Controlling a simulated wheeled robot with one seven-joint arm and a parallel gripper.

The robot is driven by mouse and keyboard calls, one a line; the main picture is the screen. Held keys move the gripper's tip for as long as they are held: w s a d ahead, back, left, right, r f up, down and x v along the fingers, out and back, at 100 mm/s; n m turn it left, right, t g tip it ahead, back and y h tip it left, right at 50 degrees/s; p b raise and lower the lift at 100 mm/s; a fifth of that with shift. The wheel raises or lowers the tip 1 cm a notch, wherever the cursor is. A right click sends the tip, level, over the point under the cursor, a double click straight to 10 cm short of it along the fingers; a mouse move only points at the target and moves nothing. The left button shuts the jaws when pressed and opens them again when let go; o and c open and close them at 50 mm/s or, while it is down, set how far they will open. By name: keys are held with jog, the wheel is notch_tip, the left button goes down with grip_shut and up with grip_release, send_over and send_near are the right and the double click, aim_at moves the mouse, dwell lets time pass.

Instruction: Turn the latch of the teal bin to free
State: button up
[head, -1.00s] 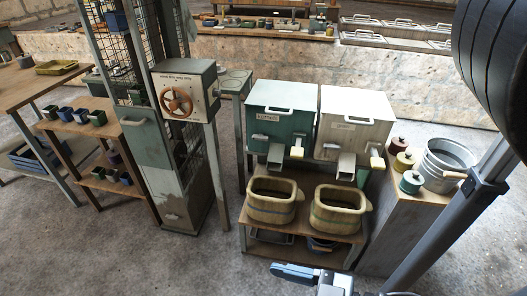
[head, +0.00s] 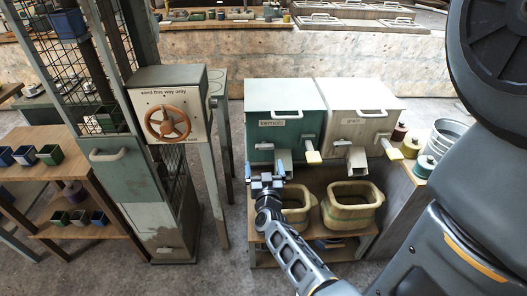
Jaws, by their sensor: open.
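The teal bin (head: 264,128) stands on the wooden stand, with a pale lid and a small label on its front. A small grey bar that looks like its latch (head: 263,146) sits on the front below the label; its exact position is too small to tell. A pale yellow-tipped lever (head: 313,156) sticks out at the bin's right, beside a grey chute (head: 285,160). My gripper (head: 263,179) is open and empty, in front of the bin's lower left, below the small bar. It appears apart from the bin, though the depth is hard to judge.
A white bin (head: 352,124) stands close on the right with its own lever and chute. Two wooden tubs (head: 352,203) stand below the chutes; my arm partly covers the left one. A post with a handwheel (head: 167,123) stands at left.

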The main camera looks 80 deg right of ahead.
aim_at(264, 149)
jog(key=shift+g, duration=0.3)
jog(key=x, duration=0.9)
jog(key=shift+s+d, duration=0.3)
jog(key=shift+s, duration=0.05)
jog(key=shift+c, duration=0.4)
jog(key=c, duration=1)
